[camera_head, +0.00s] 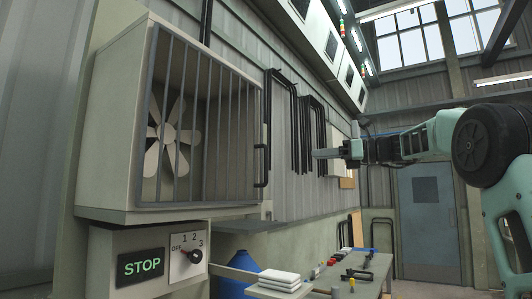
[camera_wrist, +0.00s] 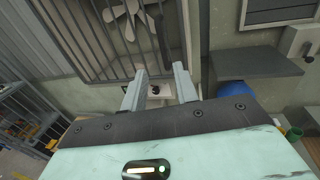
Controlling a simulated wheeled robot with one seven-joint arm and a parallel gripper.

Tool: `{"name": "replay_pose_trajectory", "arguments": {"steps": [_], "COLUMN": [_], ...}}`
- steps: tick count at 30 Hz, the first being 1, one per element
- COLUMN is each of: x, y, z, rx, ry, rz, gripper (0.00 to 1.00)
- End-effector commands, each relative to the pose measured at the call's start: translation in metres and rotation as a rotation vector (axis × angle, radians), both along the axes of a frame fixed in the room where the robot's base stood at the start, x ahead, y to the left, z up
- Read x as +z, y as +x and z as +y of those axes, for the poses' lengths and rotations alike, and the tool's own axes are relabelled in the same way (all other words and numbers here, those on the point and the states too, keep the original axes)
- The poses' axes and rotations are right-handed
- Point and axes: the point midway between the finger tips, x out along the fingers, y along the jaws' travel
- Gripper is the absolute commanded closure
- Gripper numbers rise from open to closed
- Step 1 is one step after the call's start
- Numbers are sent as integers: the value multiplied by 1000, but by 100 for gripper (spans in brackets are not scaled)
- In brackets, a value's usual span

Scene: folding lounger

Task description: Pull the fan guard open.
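The fan guard (camera_head: 228,120) is a grille of grey vertical bars across the front of a beige fan housing (camera_head: 115,110). It looks shut. A dark upright handle (camera_head: 260,166) sits on its right edge. The pale fan (camera_head: 170,138) shows behind the bars. My gripper (camera_head: 322,153) is to the right of the handle, apart from it. In the wrist view the two fingers stand apart with nothing between them, and the guard (camera_wrist: 85,40) and its handle (camera_wrist: 161,38) lie beyond the fingertips.
Below the housing are a STOP sign (camera_head: 141,266) and a knob panel (camera_head: 188,262). A workbench (camera_head: 375,268) with small tools and white stacked items stands low at right. Dark pipes (camera_head: 285,120) run along the wall.

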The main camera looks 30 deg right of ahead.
Motion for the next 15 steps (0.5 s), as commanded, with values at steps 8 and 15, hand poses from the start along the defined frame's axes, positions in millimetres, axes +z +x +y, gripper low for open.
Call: {"name": "replay_pose_trajectory", "arguments": {"steps": [8, 15], "x": [7, 7], "y": [21, 59], "z": [17, 50], "rx": [2, 2], "ry": [14, 13], "rz": [-1, -1], "gripper": [70, 70]}}
